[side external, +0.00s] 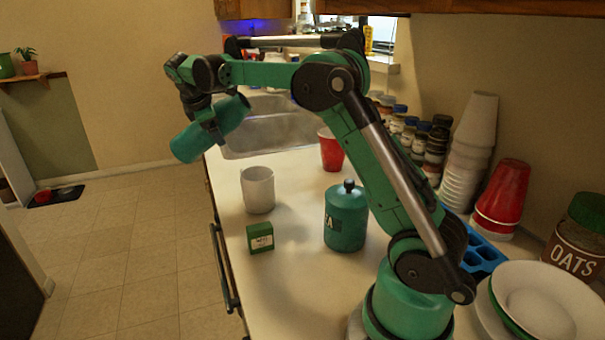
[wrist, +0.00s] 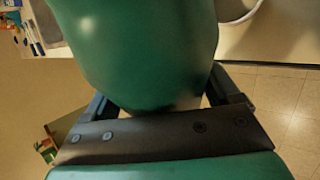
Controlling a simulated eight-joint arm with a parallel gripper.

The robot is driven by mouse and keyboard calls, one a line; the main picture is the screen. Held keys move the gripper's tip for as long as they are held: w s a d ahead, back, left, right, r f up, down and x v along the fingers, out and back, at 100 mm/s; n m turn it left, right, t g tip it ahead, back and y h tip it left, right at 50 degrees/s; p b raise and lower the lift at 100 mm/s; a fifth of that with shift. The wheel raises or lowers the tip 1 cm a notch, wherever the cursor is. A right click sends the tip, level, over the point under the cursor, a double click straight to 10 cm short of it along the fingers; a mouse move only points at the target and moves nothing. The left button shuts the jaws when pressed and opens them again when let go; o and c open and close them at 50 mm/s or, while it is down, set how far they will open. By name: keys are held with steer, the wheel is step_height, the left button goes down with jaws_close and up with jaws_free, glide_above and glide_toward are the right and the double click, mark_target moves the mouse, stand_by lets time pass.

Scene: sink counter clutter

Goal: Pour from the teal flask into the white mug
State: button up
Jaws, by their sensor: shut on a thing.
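The teal flask (side external: 190,144) is held in the air by my gripper (side external: 213,130), above and to the left of the white mug in the side view. In the wrist view the flask (wrist: 140,45) fills the top middle between my fingers. The white mug (side external: 257,190) stands upright on the counter, apart from the flask. Part of a pale rim, probably the mug's, shows at the top of the wrist view (wrist: 238,12). The mug's inside is mostly hidden.
A green box (side external: 260,238) and a teal lidded canister (side external: 346,220) stand near the mug. A red cup (side external: 331,150) is behind it, by the sink (side external: 268,130). Jars, stacked cups and plates (side external: 540,300) crowd the right. The counter's front edge drops to the floor at left.

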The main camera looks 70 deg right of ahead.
mark_target(241, 120)
steer(key=shift+w+a+f+m+t+y, duration=0.15)
steer(key=shift+f+m+t+y, duration=0.35)
steer(key=shift+f+t, duration=0.5)
steer(key=shift+w+f+m+t+y, duration=0.1)
steer(key=shift+f+m+t+y, duration=0.3)
steer(key=shift+f+t, duration=0.65)
steer(key=shift+r+t, duration=0.1)
steer(key=shift+t, duration=0.15)
steer(key=shift+r, duration=0.1)
